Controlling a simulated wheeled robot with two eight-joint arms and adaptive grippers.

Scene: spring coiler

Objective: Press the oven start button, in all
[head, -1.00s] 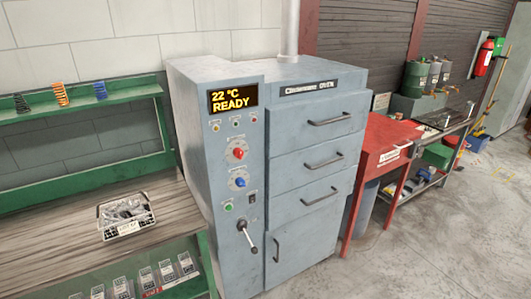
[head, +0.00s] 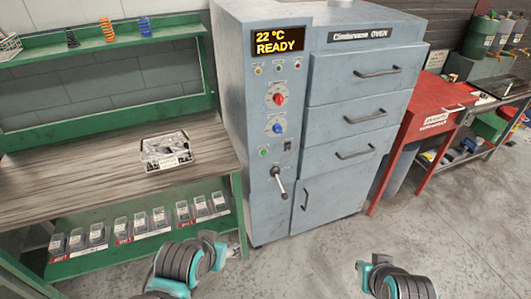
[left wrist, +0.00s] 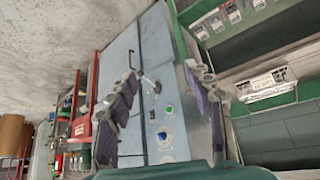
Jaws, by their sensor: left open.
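The grey oven (head: 352,120) stands in the middle of the head view. Its display (head: 278,41) reads 22 °C READY. A green button (head: 264,152) sits low on its control panel, below the blue knob (head: 278,129) and left of a black switch. The green button also shows in the left wrist view (left wrist: 169,108), where the oven appears upside down. My left gripper (left wrist: 162,74) is open and empty in front of the oven, its fingers spread either side of the panel. It looks apart from the button. My right gripper's fingers do not show.
A lever handle (head: 279,180) juts from the panel below the button. A green workbench (head: 225,155) with a parts bin (head: 166,152) adjoins the oven on the left. A red stand (head: 410,128) is on the right. The floor before the oven is clear.

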